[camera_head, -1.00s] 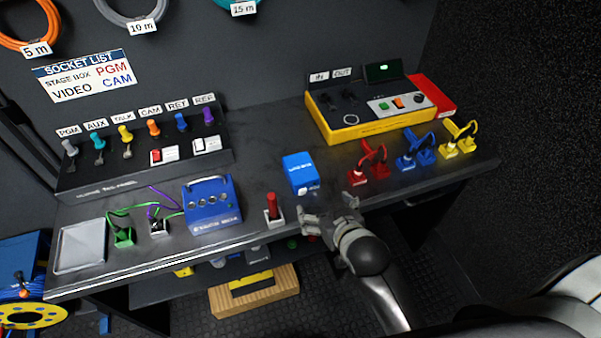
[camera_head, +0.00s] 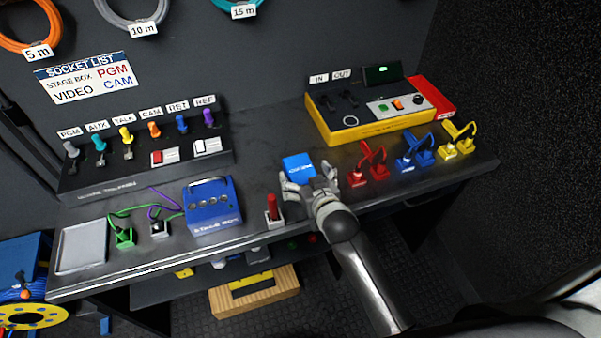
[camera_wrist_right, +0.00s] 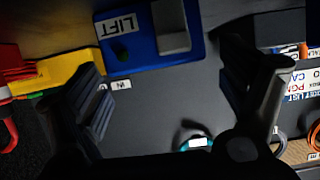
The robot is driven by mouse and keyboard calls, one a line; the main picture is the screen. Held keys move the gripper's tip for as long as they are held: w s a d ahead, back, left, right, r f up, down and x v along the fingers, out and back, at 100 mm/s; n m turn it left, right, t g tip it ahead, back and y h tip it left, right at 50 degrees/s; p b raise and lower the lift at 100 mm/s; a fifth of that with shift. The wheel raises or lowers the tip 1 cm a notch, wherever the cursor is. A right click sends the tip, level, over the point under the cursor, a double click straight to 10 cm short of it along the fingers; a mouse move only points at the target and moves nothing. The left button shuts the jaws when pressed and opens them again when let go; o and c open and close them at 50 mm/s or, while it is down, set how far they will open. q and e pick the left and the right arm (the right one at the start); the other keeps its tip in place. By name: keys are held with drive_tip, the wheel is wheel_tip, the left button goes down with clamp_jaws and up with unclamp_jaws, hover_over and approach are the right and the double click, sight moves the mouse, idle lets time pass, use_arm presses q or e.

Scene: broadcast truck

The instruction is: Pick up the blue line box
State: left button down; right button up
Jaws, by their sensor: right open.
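The blue line box (camera_head: 297,164) sits on the dark bench top, left of the red plugs. My right gripper (camera_head: 310,180) is open at the front of the box, its fingers over the near part, hiding the box's front face. In the right wrist view the box (camera_wrist_right: 144,62) shows at the top, with a LIFT label and a grey tab, between the two spread fingers (camera_wrist_right: 168,88). Gaps show on both sides, so it is not clasped. Whether a finger touches it I cannot tell. My left gripper is not in view.
A red plug in a white base (camera_head: 273,208) stands just left of my right gripper. The blue stage box (camera_head: 213,206) is farther left. Red plugs (camera_head: 370,162) and blue plugs (camera_head: 415,152) stand to the right. A yellow-edged panel (camera_head: 375,129) is behind.

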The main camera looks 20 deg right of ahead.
sight(300, 169)
drive_tip(key=shift+x, duration=2.05)
drive_tip(key=shift+r, duration=0.1)
drive_tip(key=c, duration=1.2)
